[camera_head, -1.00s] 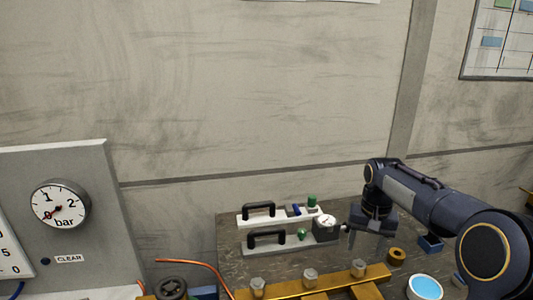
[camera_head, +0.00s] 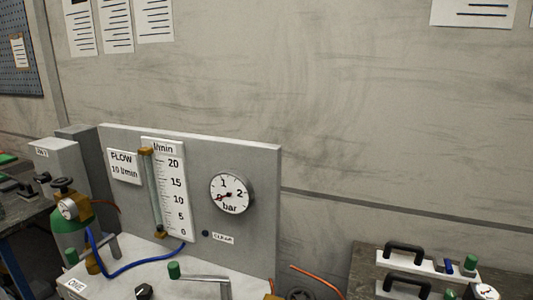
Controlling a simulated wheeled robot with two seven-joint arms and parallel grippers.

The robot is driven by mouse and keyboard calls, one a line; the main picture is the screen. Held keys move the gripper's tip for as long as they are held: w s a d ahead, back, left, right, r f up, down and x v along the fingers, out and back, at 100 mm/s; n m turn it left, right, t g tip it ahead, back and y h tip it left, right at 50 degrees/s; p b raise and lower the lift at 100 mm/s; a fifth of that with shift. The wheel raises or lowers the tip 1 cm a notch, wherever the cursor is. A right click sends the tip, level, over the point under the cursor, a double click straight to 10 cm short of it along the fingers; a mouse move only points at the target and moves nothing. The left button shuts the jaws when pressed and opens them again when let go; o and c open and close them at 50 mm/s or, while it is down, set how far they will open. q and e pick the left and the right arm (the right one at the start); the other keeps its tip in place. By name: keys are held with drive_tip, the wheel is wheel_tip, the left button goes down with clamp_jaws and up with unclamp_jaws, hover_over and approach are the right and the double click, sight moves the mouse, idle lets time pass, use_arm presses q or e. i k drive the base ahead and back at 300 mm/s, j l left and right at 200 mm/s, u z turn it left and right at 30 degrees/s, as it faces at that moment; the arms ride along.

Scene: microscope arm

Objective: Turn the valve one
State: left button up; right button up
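A label that seems to read "ONE" (camera_head: 74,285) is on a pale block at the lower left. Near it are a black knob (camera_head: 144,292), cut by the bottom edge, and a green cap (camera_head: 174,270). A grey lever-like bar (camera_head: 205,279) lies to their right. A green cylinder (camera_head: 70,238) at the left carries a brass fitting, a small gauge and a dark handwheel (camera_head: 62,184). I cannot tell for sure which of these is valve one. Neither gripper is in view.
A grey panel holds a flow tube with a scale (camera_head: 171,190) and a bar gauge (camera_head: 229,193) with its needle near 0. A blue hose (camera_head: 125,268) curves before it. At the lower right, a bench bears black-handled pieces (camera_head: 405,252). Papers hang on the wall.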

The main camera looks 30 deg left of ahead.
sight(62, 182)
drive_tip(key=u, duration=2.25)
